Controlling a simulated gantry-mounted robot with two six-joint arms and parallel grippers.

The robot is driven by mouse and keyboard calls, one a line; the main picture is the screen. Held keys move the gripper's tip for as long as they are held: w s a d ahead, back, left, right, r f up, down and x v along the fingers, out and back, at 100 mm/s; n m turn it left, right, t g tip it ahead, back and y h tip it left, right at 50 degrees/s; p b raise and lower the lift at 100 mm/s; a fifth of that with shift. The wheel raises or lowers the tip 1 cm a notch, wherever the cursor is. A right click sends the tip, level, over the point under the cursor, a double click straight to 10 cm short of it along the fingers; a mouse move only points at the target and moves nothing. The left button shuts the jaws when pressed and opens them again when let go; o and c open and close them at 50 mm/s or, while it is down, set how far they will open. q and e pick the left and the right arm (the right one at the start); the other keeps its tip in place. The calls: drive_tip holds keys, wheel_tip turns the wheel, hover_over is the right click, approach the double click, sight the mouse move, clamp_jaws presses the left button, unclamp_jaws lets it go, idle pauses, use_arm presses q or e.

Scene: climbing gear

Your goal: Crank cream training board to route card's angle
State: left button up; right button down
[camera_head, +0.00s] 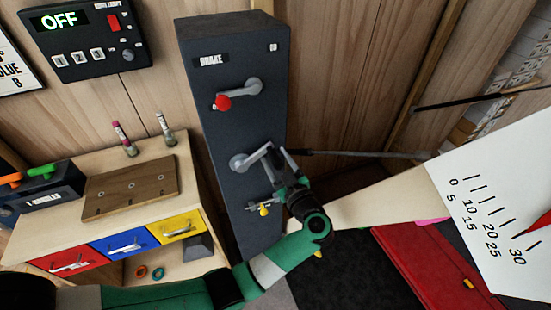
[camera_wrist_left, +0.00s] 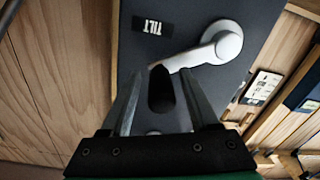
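A dark cabinet (camera_head: 232,130) carries a lower grey crank (camera_head: 243,161). In the left wrist view the crank (camera_wrist_left: 218,44) sits beside a TILT label (camera_wrist_left: 153,26), with a dark knob (camera_wrist_left: 161,92) on its arm's end. My left gripper (camera_head: 272,160) is at this knob. In the wrist view its fingers (camera_wrist_left: 160,85) stand on either side of the knob, with narrow gaps showing. A cream board (camera_head: 385,202) shows partly behind my arm. A white angle scale (camera_head: 490,195) has a red pointer (camera_head: 540,223) near 30. No route card is clearly readable. My right gripper is not in view.
An upper crank with a red knob (camera_head: 222,103) is beside the BRAKE label. A yellow-tipped lever (camera_head: 264,209) sits below the lower crank. A control box (camera_head: 85,40) reads OFF. A drawer bench (camera_head: 65,222) stands left, and a red mat (camera_head: 425,265) lies right.

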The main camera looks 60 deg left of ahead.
use_arm(q)
drive_tip(key=shift+d, duration=0.5)
drive_tip(key=s+d+p, duration=0.1)
drive_tip(key=d, duration=0.9)
drive_tip(key=shift+d, duration=0.3)
drive_tip(key=shift+s+a, duration=0.1)
